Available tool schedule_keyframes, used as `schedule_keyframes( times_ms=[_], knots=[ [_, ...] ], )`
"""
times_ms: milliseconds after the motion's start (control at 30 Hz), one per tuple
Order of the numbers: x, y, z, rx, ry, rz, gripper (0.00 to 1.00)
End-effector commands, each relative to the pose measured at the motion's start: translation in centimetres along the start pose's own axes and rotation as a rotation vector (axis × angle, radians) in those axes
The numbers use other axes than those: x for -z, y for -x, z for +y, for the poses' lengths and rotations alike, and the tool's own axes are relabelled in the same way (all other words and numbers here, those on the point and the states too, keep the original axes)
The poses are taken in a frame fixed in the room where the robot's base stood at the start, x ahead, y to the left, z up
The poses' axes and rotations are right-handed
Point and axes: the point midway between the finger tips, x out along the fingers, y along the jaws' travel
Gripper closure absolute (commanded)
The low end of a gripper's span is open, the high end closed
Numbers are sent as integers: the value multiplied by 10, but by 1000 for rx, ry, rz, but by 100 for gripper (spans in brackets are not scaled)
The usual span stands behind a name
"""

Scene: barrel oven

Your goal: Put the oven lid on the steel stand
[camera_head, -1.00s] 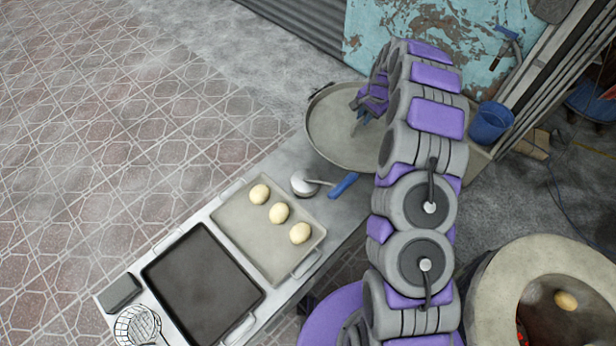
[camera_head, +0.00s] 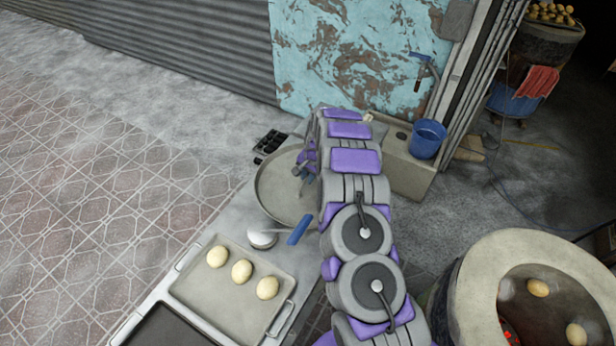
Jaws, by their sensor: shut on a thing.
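The oven lid (camera_head: 277,188) is a wide, shallow, round grey disc with a raised rim. It is over the far end of the long steel stand (camera_head: 203,226), beyond the ladle. I cannot tell whether it touches the surface. My gripper (camera_head: 304,174) is at the middle of the lid, shut on it. The grip point is small, and my arm hides the lid's right side. The round oven (camera_head: 480,272) stands uncovered at the lower right, with pale dough pieces on its inner wall and a red glow low inside.
A tray (camera_head: 210,292) with three dough balls, a blue-handled ladle (camera_head: 262,238) and a dark tray (camera_head: 170,328) lie on the stand. A black cup tray (camera_head: 271,144) is behind the lid. A blue bucket (camera_head: 427,138) stands at right. Tiled floor at left is clear.

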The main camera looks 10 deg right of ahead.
Motion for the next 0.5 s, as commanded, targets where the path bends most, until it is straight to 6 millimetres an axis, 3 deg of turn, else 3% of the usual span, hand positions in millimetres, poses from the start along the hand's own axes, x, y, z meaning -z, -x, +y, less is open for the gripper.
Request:
schedule_keyframes(
  times_ms=[167,200,433,500],
  knots=[
    [0,1,-1,0,1,1,100],
    [0,1,0,0,1,1,80],
    [0,1,0,-1,1,0,58],
    [0,0,0,-1,1,0,58]
  ],
)
